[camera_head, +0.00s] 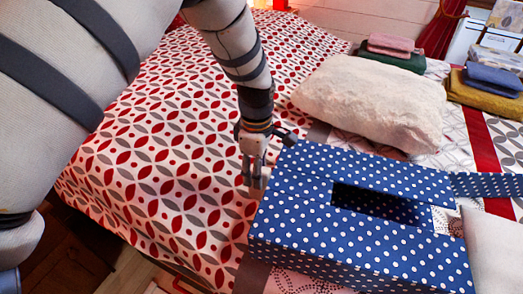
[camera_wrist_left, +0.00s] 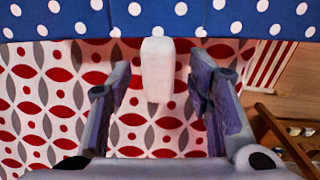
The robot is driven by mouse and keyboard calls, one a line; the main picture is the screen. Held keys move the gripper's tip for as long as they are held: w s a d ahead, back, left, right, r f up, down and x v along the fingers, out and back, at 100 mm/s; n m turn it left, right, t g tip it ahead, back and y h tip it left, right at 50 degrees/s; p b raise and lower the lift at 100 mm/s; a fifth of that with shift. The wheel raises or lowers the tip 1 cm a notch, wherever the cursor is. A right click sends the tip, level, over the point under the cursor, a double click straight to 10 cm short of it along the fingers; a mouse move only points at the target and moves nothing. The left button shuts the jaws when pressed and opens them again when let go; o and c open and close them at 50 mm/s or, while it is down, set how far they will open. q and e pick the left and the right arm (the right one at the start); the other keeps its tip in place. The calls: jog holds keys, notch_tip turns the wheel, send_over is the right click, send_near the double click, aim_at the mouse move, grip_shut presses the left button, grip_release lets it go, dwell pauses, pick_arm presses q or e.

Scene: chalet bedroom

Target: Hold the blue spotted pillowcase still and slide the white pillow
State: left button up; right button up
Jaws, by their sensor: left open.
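The blue spotted pillowcase (camera_head: 300,225) lies box-shaped on the bed, with a dark rectangular opening in its upper side. Its edge also crosses the top of the left wrist view (camera_wrist_left: 90,18). The white pillow (camera_head: 370,100) lies on the bed just behind the pillowcase, outside it. My left gripper (camera_head: 254,180) is at the pillowcase's left edge, pointing down. In the left wrist view its fingers (camera_wrist_left: 160,88) are apart, with a pale block-like piece between them at the pillowcase edge; I cannot tell what it is. My right gripper is not in view.
The bed cover (camera_head: 170,130) has a red and grey leaf pattern and is clear at left. Folded pink and green cloths (camera_head: 390,47) lie behind the pillow. Blue and yellow folded cloths (camera_head: 490,90) lie at right. A smooth pale shape (camera_head: 497,250) fills the lower right corner.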

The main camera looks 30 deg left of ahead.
pick_arm(q)
notch_tip(320, 180, down, 7)
jog(key=shift+f+b, duration=0.2)
jog(key=shift+b, duration=0.1)
grip_shut()
dwell(0.8)
